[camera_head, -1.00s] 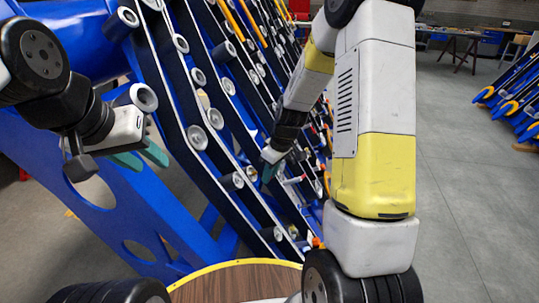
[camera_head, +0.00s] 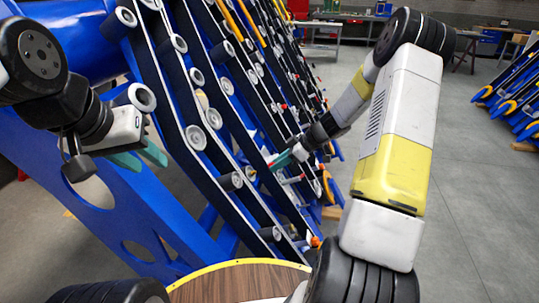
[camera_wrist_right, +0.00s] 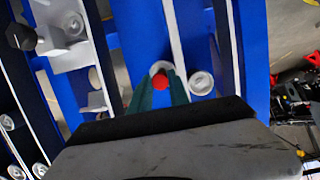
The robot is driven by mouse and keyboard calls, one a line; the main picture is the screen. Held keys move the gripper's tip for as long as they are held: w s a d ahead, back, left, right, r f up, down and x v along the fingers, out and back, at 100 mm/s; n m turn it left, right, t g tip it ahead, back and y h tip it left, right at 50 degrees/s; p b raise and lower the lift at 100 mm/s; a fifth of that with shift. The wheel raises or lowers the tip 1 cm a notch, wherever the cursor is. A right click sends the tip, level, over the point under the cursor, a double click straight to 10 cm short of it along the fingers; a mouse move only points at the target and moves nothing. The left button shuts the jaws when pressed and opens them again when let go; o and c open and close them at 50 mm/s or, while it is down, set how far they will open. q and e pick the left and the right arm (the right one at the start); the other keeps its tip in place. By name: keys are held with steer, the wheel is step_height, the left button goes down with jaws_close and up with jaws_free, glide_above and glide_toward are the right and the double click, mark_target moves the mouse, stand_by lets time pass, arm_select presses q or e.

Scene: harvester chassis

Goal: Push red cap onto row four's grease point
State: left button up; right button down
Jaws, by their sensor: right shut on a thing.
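The red cap (camera_wrist_right: 160,82) sits between the teal fingertips of my right gripper (camera_wrist_right: 160,90) in the right wrist view. The gripper is shut on it. A pale round fitting (camera_wrist_right: 162,66) shows just beyond the cap; I cannot tell whether they touch. In the head view my right gripper (camera_head: 279,161) points left at the blue row plates of the chassis (camera_head: 205,180), and the cap is barely visible there. I cannot tell which row is row four. My left gripper (camera_head: 142,158) has its teal fingers apart, empty, left of the rows.
Grey rollers (camera_head: 196,137) stick out along the rows close to my right gripper. Another pale roller (camera_wrist_right: 201,83) stands right of the cap. A wood-topped round surface (camera_head: 235,284) is at the bottom. Open grey floor (camera_head: 475,200) lies to the right.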

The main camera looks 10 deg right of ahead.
mark_target(270, 165)
steer(key=shift+d, duration=0.15)
steer(key=shift+w+a+f, duration=0.25)
steer(key=shift+a+f, duration=0.15)
steer(key=shift+a, duration=0.3)
steer(key=shift+w+a+f, duration=0.3)
steer(key=shift+a+f, duration=0.15)
steer(key=shift+a, duration=0.25)
steer(key=shift+w+a+f, duration=0.25)
steer(key=shift+a+f, duration=0.15)
steer(key=shift+a, duration=0.3)
steer(key=shift+a+f, duration=0.1)
steer(key=shift+a, duration=0.05)
steer(key=shift+s+d+r, duration=0.2)
steer(key=shift+d+r, duration=0.1)
steer(key=shift+d, duration=0.2)
steer(key=shift+s+d+r, duration=0.15)
steer(key=shift+d+r, duration=0.15)
steer(key=shift+d, duration=0.2)
steer(key=shift+a, duration=0.15)
steer(key=shift+x, duration=0.85)
steer(key=shift+w+a+f, duration=0.2)
steer(key=shift+w+a, duration=0.05)
steer(key=shift+a, duration=0.25)
steer(key=shift+w+a+f, duration=0.2)
steer(key=shift+a+f, duration=0.05)
steer(key=shift+a, duration=0.2)
stand_by(1.3)
steer(key=c, duration=1.1)
jaws_free()
steer(key=shift+c, duration=0.2)
